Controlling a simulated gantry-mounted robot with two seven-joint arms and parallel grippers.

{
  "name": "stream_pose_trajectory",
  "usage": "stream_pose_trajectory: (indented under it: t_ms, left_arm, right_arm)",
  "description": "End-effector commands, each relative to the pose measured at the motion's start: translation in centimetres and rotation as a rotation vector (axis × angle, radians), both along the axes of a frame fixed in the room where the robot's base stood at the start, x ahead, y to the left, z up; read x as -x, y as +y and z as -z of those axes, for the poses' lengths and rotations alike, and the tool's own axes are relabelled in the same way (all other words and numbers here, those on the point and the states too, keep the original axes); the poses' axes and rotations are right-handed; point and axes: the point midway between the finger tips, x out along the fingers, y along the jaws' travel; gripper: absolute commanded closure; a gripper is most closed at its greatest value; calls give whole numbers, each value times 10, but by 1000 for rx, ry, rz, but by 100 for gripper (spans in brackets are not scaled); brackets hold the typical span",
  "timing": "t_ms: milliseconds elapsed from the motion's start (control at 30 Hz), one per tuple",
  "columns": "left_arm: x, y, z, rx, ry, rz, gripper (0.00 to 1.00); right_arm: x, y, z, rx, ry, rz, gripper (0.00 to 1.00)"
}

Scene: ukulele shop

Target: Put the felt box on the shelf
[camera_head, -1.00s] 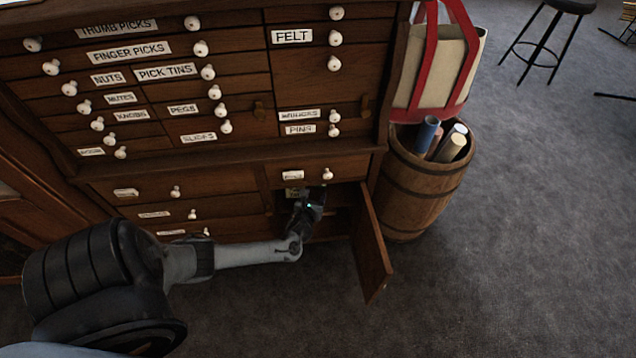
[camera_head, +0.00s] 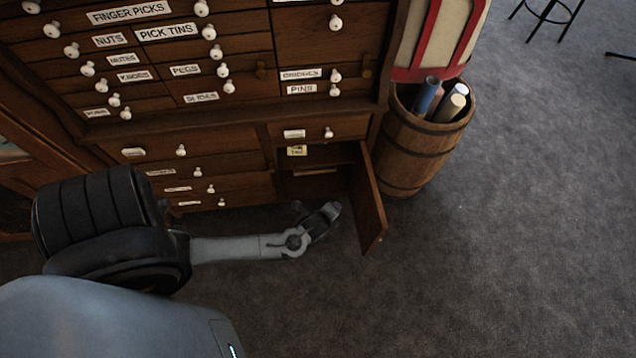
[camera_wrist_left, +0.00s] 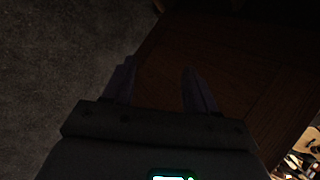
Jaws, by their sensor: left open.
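A small item with a pale yellow label (camera_head: 297,151) sits in the upper left of the open cupboard, just under a drawer. It may be the felt box, but its body is dark and the label is too small to read. A shelf (camera_head: 338,155) shows beside it in the dark opening. My left gripper (camera_head: 334,208) is outside and below the opening, by the open door (camera_head: 368,205), apart from the labelled item. In the left wrist view its two fingers (camera_wrist_left: 158,80) are spread with nothing between them. My right gripper is not in view.
The wooden drawer cabinet (camera_head: 190,135) has several labelled drawers with white knobs. Grey carpet (camera_head: 500,260) lies clear in front and to the right.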

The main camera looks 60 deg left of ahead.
Motion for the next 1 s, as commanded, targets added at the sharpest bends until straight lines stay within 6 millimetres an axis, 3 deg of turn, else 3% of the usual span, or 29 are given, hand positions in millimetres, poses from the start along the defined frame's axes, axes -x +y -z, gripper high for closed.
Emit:
stream_pose_trajectory:
  t_ms: [33, 100, 200, 400, 500, 700, 1000]
  left_arm:
    - [7, -24, -19, 140, -9, -97, 43]
    - [17, -50, -47, 317, -4, -245, 43]
    - [36, -77, -91, 510, 15, -445, 43]
    - [75, -95, -166, 709, 46, -774, 43]
    - [90, -97, -190, 748, 48, -882, 43]
    - [104, -96, -210, 773, 45, -982, 43]
    - [104, -96, -212, 774, 43, -990, 43]
  right_arm:
    - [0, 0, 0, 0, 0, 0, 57]
    - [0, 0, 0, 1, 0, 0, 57]
    - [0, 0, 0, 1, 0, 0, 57]
    - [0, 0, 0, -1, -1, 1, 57]
    - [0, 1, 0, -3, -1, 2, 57]
    - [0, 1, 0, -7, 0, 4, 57]
    - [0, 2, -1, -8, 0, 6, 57]
